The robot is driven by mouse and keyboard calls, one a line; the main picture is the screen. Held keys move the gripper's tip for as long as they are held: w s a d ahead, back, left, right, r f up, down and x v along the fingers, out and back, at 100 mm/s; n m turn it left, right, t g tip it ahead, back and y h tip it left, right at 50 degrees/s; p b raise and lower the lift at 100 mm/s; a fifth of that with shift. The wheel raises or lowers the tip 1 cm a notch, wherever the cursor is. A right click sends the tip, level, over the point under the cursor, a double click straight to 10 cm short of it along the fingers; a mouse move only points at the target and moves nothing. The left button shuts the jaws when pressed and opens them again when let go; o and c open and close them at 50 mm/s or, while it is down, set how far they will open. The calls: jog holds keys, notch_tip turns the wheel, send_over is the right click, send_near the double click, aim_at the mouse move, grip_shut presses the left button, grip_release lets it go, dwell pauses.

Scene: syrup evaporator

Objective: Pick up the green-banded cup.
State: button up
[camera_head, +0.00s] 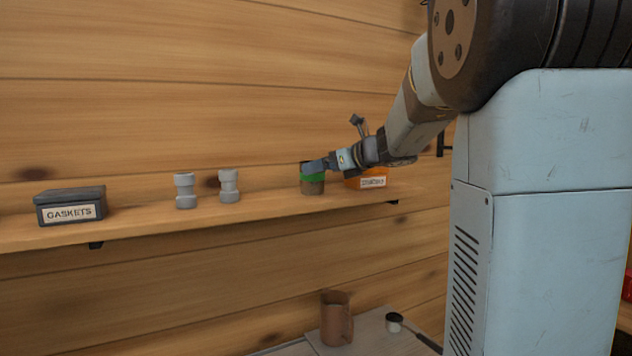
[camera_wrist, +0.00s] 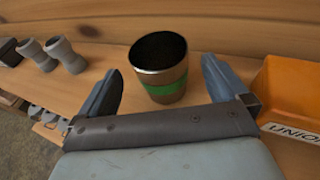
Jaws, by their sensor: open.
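The green-banded cup (camera_wrist: 160,70) stands upright on the wooden shelf, with a dark inside and a green band round its brownish body. In the head view the cup (camera_head: 312,186) is partly covered by my gripper (camera_head: 310,168). In the wrist view my gripper (camera_wrist: 163,78) is open, with one finger on each side of the cup. The cup shows between the fingertips, and a gap is visible on both sides. I cannot tell exactly how far the fingers reach round it.
An orange bin (camera_wrist: 290,92) with a label stands close beside my right finger. Two grey fittings (camera_head: 185,190) (camera_head: 229,185) and a dark box labelled GASKETS (camera_head: 70,205) stand to the left on the shelf (camera_head: 145,221). The wooden wall (camera_head: 200,90) rises behind. A brown pitcher (camera_head: 336,322) stands below.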

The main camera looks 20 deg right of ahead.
jog(key=shift+x, duration=2.5)
jog(key=shift+d+f, duration=0.1)
jog(key=shift+c, duration=0.4)
jog(key=c, duration=1)
